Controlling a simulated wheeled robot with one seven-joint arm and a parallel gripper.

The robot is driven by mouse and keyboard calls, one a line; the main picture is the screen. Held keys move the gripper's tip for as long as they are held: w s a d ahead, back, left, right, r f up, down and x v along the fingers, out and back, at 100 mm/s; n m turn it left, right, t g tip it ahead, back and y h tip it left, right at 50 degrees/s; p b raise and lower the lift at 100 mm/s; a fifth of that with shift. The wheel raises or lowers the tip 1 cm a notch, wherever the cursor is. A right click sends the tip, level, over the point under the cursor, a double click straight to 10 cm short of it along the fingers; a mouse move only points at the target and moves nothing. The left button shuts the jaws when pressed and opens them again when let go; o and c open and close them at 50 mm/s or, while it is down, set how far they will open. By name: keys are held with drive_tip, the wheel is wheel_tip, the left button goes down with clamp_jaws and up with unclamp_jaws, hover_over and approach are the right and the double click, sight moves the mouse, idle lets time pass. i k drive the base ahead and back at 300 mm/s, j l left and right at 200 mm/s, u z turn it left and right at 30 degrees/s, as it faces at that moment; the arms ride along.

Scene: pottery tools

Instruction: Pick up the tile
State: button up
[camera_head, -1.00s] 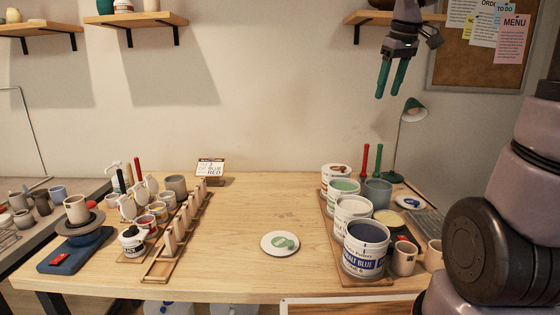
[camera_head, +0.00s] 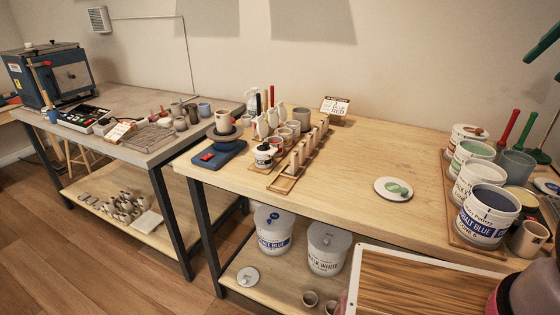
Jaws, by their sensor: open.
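A round white disc with a green mark (camera_head: 393,188), perhaps the tile, lies flat on the wooden table (camera_head: 340,190), right of the middle. A pale flat square (camera_head: 147,222) lies on the left bench's lower shelf; I cannot tell which one is the tile. My gripper (camera_head: 543,68) is at the top right corner, cut off by the frame, with green fingers apart and empty. It is high above the table, touching nothing.
Paint buckets (camera_head: 487,215) crowd the table's right end. A wooden rack (camera_head: 300,160), cups and a blue-based stand (camera_head: 218,153) are at the left. Bare tabletop surrounds the green-marked disc. A framed wooden board (camera_head: 420,285) is in front. A grey bench (camera_head: 130,140) stands left.

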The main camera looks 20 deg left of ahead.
sight(292, 170)
drive_tip(key=k+j+u, duration=0.15)
drive_tip(key=u, duration=0.25)
drive_tip(key=k+j+u, duration=0.15)
drive_tip(key=j+u, duration=0.25)
drive_tip(key=z, duration=1.25)
drive_tip(key=u, duration=1.2)
